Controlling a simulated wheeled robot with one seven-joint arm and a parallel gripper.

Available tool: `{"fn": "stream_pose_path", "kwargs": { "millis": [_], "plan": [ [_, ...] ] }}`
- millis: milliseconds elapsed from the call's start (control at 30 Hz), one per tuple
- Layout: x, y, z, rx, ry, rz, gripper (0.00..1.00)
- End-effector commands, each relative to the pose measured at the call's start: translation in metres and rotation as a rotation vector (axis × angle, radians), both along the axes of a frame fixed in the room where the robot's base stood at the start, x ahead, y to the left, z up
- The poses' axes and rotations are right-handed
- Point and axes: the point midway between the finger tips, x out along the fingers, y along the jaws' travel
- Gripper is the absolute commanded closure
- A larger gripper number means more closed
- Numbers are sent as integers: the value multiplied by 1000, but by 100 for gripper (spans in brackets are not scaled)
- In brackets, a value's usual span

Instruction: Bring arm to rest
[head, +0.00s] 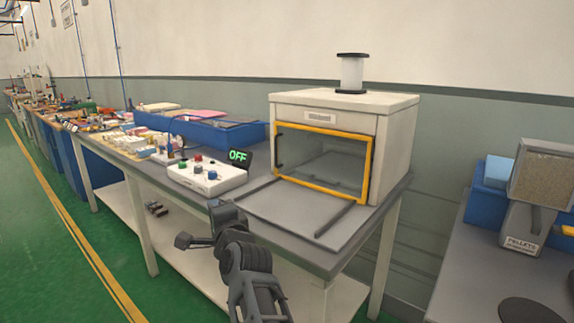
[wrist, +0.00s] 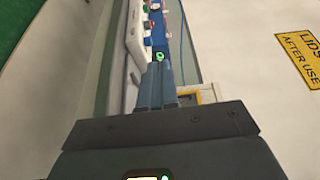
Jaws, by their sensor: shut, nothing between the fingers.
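My dark arm (head: 250,268) rises from the bottom middle of the head view, in front of the workbench. Its end is near the bench's front edge, below the white control box. In the wrist view my gripper (wrist: 160,72) has its two fingers together, with nothing seen between them. I cannot see it touching anything.
The grey workbench (head: 300,250) holds a white oven-like box (head: 395,110) with a yellow-framed opening and lowered grey door. Green floor (head: 40,230) is clear at left.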

Motion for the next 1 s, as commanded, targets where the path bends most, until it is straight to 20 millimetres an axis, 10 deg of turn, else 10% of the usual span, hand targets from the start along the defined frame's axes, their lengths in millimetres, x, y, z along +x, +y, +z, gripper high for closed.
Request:
{"fn": "stream_pose_path", "kwargs": {
  "millis": [667, 1000],
  "plan": [
    [-42, -106, -92, -246, -68, -101, 100],
    [-137, -226, -175, -561, -135, -184, 100]
  ]
}}
